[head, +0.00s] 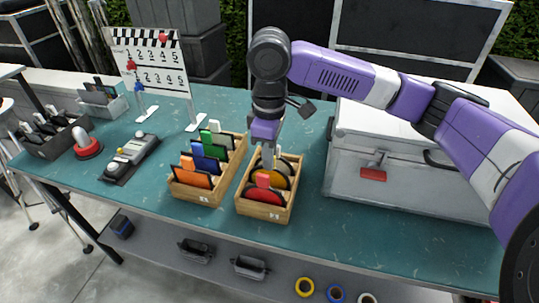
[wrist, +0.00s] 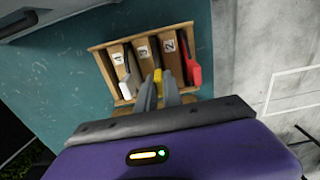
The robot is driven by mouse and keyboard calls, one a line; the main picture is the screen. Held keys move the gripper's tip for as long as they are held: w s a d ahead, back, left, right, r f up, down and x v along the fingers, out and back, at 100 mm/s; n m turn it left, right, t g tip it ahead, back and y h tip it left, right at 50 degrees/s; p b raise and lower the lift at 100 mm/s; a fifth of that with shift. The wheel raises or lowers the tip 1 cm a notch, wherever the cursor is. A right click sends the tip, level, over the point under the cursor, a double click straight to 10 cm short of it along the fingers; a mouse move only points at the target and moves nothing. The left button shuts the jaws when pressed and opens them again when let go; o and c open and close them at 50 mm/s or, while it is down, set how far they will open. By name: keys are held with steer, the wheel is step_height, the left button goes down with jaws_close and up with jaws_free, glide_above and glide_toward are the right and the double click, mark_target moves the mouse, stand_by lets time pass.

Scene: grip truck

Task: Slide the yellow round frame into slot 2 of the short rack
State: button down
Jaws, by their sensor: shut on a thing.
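My gripper (head: 268,158) points down over the right-hand wooden rack (head: 264,211), which holds round frames. In the wrist view, my gripper (wrist: 160,88) is shut on a yellow handle (wrist: 158,74), that of the yellow round frame. The handle is between a white handle (wrist: 125,88) on the left and a red handle (wrist: 193,72) on the right, below labels 3 and 2. In the head view, a red round frame (head: 265,196) stands at the rack's near end, with a yellow-orange disc edge (head: 284,169) behind it. I cannot tell how deep the yellow frame sits.
A second wooden rack (head: 203,198) with orange, blue, green and white frames stands close on the left. A large grey case (head: 370,190) stands on the right. A numbered board (head: 150,68) stands at the back left. The table's front strip is clear.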

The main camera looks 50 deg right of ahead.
steer(key=shift+f, duration=0.4)
steer(key=c, duration=1.4)
jaws_free()
steer(key=shift+r, duration=3.9)
